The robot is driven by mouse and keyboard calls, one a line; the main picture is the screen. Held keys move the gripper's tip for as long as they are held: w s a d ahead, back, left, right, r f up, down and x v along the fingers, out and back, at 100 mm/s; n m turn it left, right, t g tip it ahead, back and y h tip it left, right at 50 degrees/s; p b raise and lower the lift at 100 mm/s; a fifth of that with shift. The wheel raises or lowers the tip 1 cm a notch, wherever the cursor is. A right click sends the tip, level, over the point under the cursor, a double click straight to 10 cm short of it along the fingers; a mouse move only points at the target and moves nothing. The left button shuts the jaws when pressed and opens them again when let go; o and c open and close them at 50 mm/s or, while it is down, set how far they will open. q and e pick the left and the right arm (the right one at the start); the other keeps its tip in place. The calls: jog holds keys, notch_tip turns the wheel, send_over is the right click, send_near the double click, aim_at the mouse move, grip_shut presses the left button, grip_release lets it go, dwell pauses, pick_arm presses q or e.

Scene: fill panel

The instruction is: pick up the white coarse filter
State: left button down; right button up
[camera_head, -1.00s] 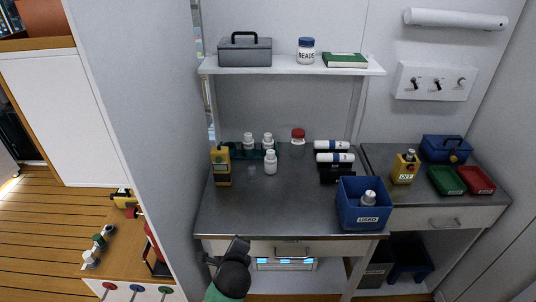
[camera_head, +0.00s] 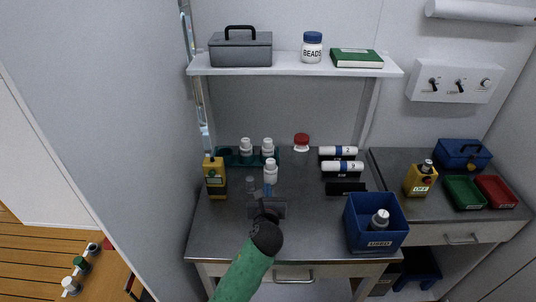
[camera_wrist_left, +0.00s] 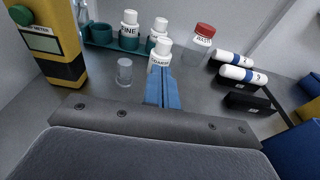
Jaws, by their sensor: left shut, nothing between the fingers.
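The white coarse filter appears to be the small white bottle-shaped piece (camera_head: 270,170) standing upright in front of the teal rack on the metal bench. In the left wrist view it stands just beyond the fingertips (camera_wrist_left: 160,52), its label partly covered by them. My left gripper (camera_head: 268,190) is over the bench in front of this piece. Its blue fingers are shut and empty in the left wrist view (camera_wrist_left: 162,88). Whether they touch the piece is unclear. My right gripper is not in view.
The teal rack (camera_wrist_left: 100,37) holds two white bottles, one marked FINE. A small clear cup (camera_wrist_left: 124,71) and a yellow meter (camera_head: 215,177) stand to the left. A red-lidded jar (camera_head: 302,142), white cylinders in black holders (camera_head: 342,167) and a blue USED bin (camera_head: 376,226) are to the right.

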pick_arm(q)
jog(key=p, duration=0.3)
send_near(268, 166)
notch_tip(268, 166, up, 3)
jog(key=w, duration=0.2)
jog(key=w+p, duration=0.2)
jog(key=w, duration=0.3)
jog(key=shift+w+f, duration=0.15)
jog(key=shift+f, duration=0.05)
jog(key=shift+w+f+p, duration=0.2)
jog(key=shift+f+p, duration=0.3)
jog(key=shift+p, duration=0.15)
jog(key=shift+f, duration=0.45)
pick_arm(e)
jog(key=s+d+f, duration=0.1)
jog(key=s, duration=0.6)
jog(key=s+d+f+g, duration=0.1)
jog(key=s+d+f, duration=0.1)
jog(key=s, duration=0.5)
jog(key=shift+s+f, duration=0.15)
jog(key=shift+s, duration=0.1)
